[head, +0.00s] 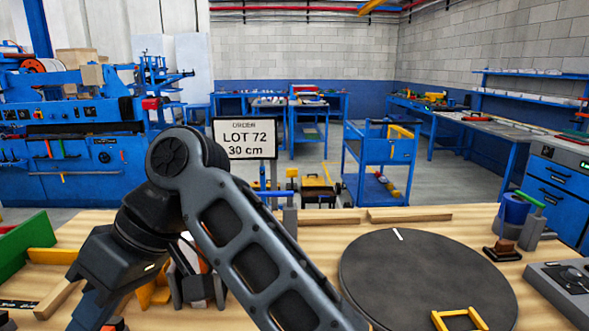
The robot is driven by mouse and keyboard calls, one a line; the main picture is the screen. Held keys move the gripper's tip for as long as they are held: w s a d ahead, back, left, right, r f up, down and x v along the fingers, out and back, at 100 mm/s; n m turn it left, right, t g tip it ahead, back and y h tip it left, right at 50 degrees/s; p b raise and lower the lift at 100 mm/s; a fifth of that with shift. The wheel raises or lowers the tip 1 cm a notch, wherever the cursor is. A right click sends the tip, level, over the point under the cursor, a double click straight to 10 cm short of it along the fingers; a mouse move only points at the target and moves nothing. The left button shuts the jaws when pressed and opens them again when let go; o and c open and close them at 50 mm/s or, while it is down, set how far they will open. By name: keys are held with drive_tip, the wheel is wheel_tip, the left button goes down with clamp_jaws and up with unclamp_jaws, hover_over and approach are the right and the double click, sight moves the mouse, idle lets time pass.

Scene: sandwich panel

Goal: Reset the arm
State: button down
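My dark grey arm (245,245) fills the lower left and middle of the head view. One link rises from the bottom edge to a round joint (172,157). From there the arm bends down to the left and leaves the picture at the bottom edge, over the wooden table (330,218). My gripper is not visible, so I cannot see whether it is open or shut or holds anything. The arm hides part of the table and of the things on it.
A dark round disc (415,275) lies on the table at right, with a yellow frame (458,320) at its front edge. A LOT 72 sign (245,139) stands behind the arm. A green panel (25,247) and wooden pieces lie left. A blue cup (515,209) and grey box (565,285) stand right.

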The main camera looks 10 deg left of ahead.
drive_tip(key=d+f+m+t+y, duration=0.2)
drive_tip(key=f+m+y, duration=0.15)
drive_tip(key=f, duration=0.45)
drive_tip(key=d+f+m+t+y, duration=0.3)
drive_tip(key=f+m, duration=0.1)
drive_tip(key=f, duration=0.3)
drive_tip(key=s+d+f+m+t+h, duration=0.1)
drive_tip(key=d+f+m+t, duration=0.35)
drive_tip(key=d, duration=0.45)
drive_tip(key=s+d+f+m+t+h, duration=0.1)
drive_tip(key=d+f+m+t, duration=0.4)
drive_tip(key=d, duration=0.3)
drive_tip(key=s+d+m+t+h, duration=0.1)
drive_tip(key=s+d+t+h, duration=0.15)
drive_tip(key=s+d, duration=0.5)
drive_tip(key=s+d+m+t+h, duration=0.2)
drive_tip(key=s+d+h, duration=0.2)
drive_tip(key=d, duration=0.7)
drive_tip(key=s+d+r+n+t+h, duration=0.1)
drive_tip(key=s+d+r+h, duration=0.2)
drive_tip(key=s+d+r, duration=0.6)
wheel_tip(320, 180, up, 2)
drive_tip(key=shift+s+r+n+t+h, duration=0.1)
drive_tip(key=shift+s+n+t+h, duration=0.2)
drive_tip(key=shift+s+h, duration=0.1)
drive_tip(key=shift+d, duration=0.1)
